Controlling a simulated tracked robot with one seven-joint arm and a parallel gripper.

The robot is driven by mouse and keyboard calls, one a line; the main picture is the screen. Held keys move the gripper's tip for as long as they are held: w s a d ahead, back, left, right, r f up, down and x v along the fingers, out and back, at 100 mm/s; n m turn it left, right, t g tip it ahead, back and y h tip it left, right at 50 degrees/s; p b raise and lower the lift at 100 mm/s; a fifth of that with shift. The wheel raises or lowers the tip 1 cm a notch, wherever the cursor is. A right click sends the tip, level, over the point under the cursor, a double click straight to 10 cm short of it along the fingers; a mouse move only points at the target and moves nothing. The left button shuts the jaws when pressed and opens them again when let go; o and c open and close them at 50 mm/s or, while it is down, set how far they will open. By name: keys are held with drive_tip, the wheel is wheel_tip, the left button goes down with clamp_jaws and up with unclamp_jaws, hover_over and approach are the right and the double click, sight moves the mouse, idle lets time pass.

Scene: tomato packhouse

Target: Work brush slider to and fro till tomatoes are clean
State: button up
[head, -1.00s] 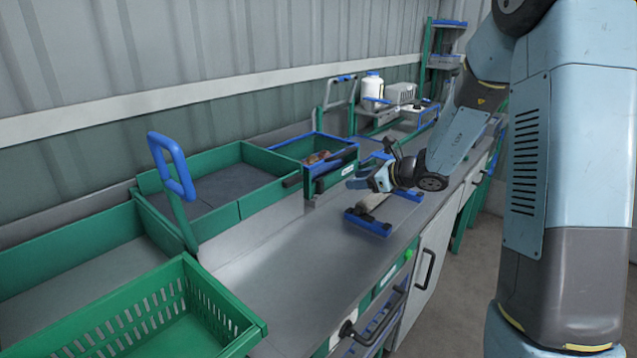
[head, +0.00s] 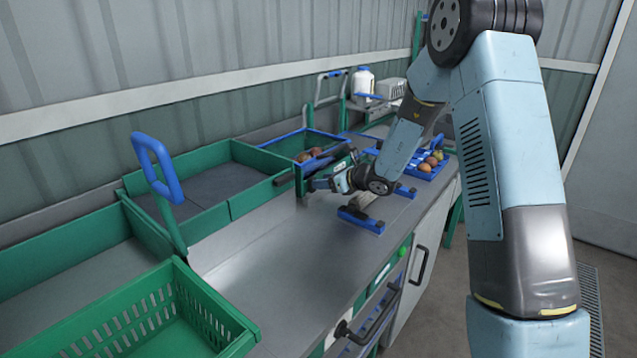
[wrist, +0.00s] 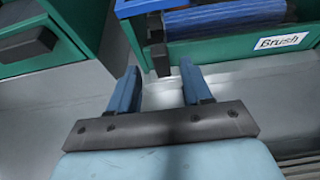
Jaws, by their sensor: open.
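The brush box (head: 340,157) is green with a blue rim, and its "Brush" label (wrist: 281,42) shows in the wrist view. Red-brown tomatoes (head: 308,154) lie inside it, partly hidden by the blue bar across its front. The blue brush slider (wrist: 225,18) runs along the box's near side. A dark upright grip (wrist: 159,52) stands at its left end. My gripper (wrist: 158,78) is open and empty, its two blue fingers pointing at this grip, which shows beyond and between the fingertips. In the head view my gripper (head: 308,184) is at the box's left front corner.
A blue stand (head: 362,219) lies on the counter by my wrist. A blue tray of several tomatoes (head: 424,174) is beyond my arm.

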drive_tip(key=shift+x, duration=1.75)
clamp_jaws()
drive_tip(key=shift+d, duration=0.1)
